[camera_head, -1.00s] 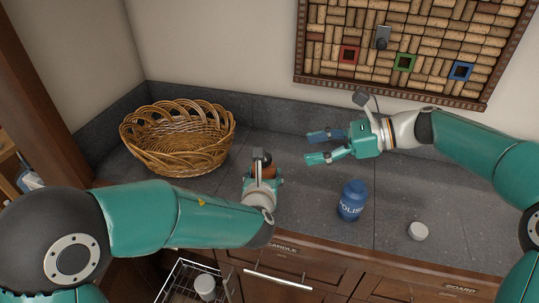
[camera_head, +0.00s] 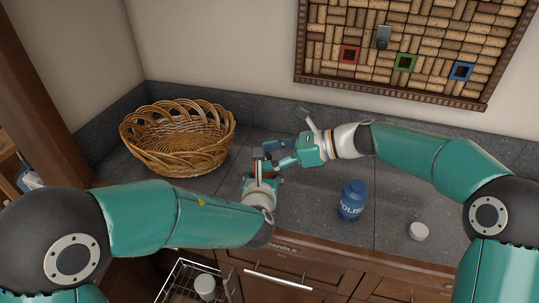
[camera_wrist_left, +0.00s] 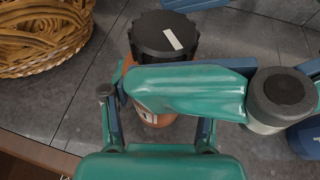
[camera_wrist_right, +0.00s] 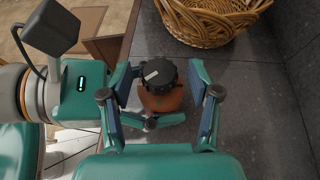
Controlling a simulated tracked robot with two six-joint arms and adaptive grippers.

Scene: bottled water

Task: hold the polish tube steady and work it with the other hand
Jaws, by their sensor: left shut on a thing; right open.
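The blue bottle marked POLISH (camera_head: 352,203) stands upright on the grey counter, apart from both grippers. My left gripper (camera_head: 264,174) is shut on an orange-brown bottle with a black cap, low over the counter near its front edge. In the left wrist view the brown bottle (camera_wrist_left: 150,117) is partly hidden by a finger, below its black cap (camera_wrist_left: 160,36). My right gripper (camera_head: 277,156) is open, its fingers reaching left toward that bottle. In the right wrist view the black cap (camera_wrist_right: 159,76) lies between its spread fingers, with space on both sides.
A wicker basket (camera_head: 178,165) stands at the back left of the counter. A white round piece (camera_head: 419,231) lies right of the blue bottle. A cork board (camera_head: 420,80) hangs on the wall. A wire rack (camera_head: 180,283) is below the front edge. The right counter is largely clear.

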